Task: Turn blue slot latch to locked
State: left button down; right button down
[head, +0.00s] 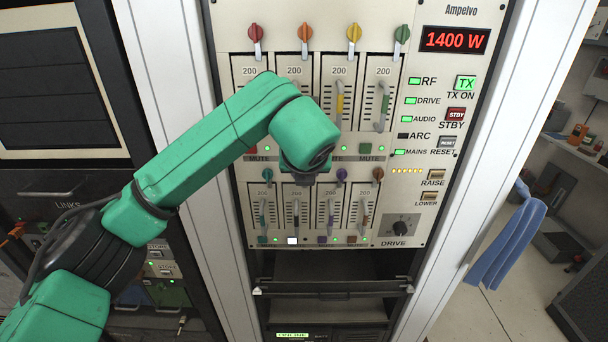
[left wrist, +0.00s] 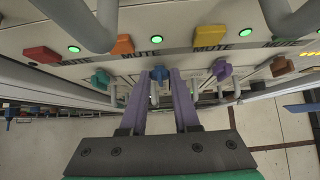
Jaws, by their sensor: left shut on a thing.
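The blue slot latch (left wrist: 159,75) sits between the purple fingertips of my left gripper (left wrist: 160,84) in the left wrist view, and the gripper is shut on it. Its turned angle is largely hidden by the fingers. In the head view my green left arm reaches to the lower row of slots, and its wrist (head: 306,160) covers the blue latch. The teal latch (head: 267,175) is to the left of it, and the purple latch (head: 341,174) and brown latch (head: 378,174) are to the right. My right gripper is not in view.
Upper slots carry red (head: 255,32), orange (head: 305,32), yellow (head: 354,32) and green (head: 402,33) latches. Slot handles (left wrist: 88,25) stick out near the gripper. The MUTE buttons (left wrist: 211,36) lie above the lower latches.

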pick_arm(q)
jog(key=shift+f, duration=0.1)
dwell(0.3)
jog(key=c, duration=0.7)
grip_release()
jog(key=shift+o, duration=0.2)
jog(key=b+v, duration=0.5)
jog(key=v, duration=0.9)
jog(key=shift+s+r, duration=0.2)
jog(key=shift+r, duration=0.05)
jog(key=shift+d, duration=0.1)
